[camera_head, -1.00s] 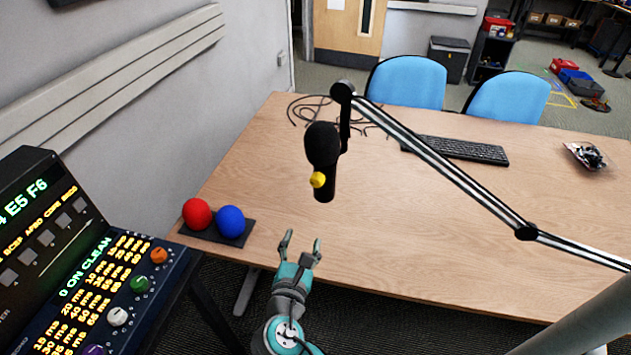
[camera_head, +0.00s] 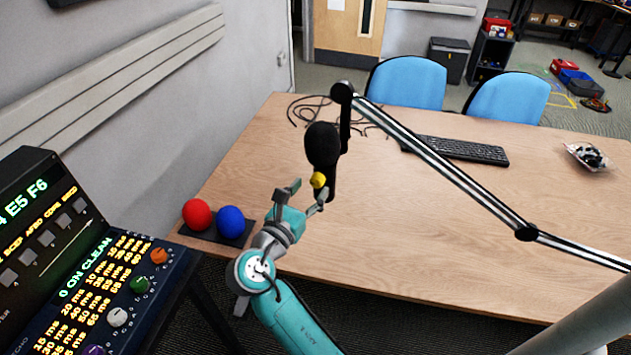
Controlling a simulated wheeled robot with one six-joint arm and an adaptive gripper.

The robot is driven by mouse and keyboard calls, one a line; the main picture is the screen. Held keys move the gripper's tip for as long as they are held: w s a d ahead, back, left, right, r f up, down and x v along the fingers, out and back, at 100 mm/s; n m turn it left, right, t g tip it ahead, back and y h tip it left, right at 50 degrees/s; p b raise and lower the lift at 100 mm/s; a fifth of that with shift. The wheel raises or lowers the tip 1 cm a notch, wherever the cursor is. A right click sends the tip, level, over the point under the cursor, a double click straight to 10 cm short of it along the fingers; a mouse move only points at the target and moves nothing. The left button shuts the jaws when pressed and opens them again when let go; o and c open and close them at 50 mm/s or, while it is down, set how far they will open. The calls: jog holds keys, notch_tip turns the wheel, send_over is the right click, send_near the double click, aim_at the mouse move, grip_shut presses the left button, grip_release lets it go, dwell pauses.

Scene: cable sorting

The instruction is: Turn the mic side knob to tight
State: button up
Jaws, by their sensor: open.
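The black microphone (camera_head: 322,146) hangs upright from its boom arm (camera_head: 440,164) above the wooden table. The mic side knob (camera_head: 318,180) is small and yellow, on the lower part of the mic facing me. My gripper (camera_head: 307,191) is open just below and left of the knob, its fingers pointing up and right. One fingertip is close to the knob and overlaps the mic's lower body in this view. I cannot tell whether it touches. Nothing is held between the fingers.
A red ball (camera_head: 197,214) and a blue ball (camera_head: 231,221) sit on a dark base (camera_head: 207,237) at the table's left edge, close to my arm. A control panel (camera_head: 97,290) stands at the lower left. A keyboard (camera_head: 456,150) and cables (camera_head: 309,108) lie farther back.

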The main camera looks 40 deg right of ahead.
aim_at(315, 183)
jog(key=shift+x, duration=1.85)
